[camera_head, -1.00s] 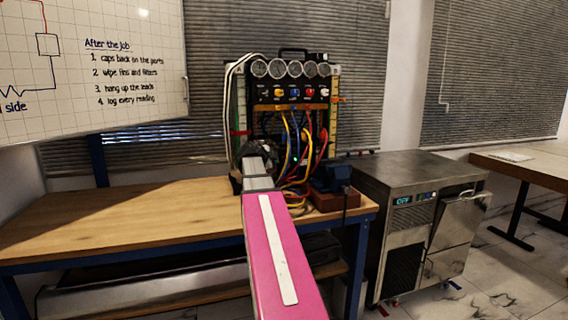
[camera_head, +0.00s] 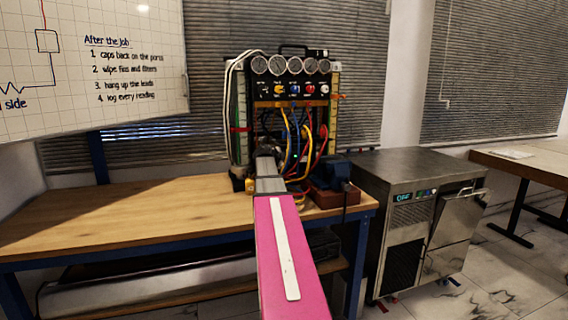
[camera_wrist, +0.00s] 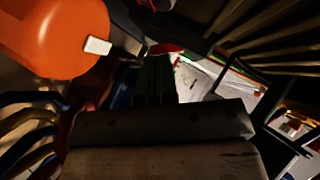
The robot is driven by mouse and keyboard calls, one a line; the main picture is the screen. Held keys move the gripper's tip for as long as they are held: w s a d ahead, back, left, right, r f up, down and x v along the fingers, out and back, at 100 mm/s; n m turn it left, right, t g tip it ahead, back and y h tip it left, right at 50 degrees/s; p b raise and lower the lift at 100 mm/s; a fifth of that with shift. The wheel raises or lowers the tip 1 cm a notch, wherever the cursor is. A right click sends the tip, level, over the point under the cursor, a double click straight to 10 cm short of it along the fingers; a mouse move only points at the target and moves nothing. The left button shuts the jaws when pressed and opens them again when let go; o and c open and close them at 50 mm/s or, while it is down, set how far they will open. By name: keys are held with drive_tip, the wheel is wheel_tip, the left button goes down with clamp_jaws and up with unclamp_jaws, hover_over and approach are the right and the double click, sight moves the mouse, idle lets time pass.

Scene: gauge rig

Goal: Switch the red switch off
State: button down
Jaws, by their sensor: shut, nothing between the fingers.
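The gauge rig (camera_head: 290,93) stands on the bench, with a row of gauges over coloured knobs. I cannot pick out the red switch for sure. A red knob (camera_head: 310,89) shows on the rig's front, and a small red part (camera_wrist: 165,48) shows past my fingers in the wrist view; I cannot tell whether either is the switch. My gripper (camera_wrist: 160,146) is shut and empty, low in the wrist view. In the head view it is mostly hidden behind my arm, at the rig's lower front beside the hoses. I cannot tell whether it touches anything.
Yellow, red and blue hoses (camera_head: 306,150) hang before the rig. A large orange cylinder (camera_wrist: 55,35) is close at upper left in the wrist view. A dark blue device (camera_head: 330,170) sits right of my arm. The wooden bench (camera_head: 120,215) is clear at left.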

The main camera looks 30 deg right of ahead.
drive_tip(key=shift+w+f, duration=0.25)
drive_tip(key=shift+f, duration=0.6)
drive_tip(key=shift+w+d+r, duration=0.1)
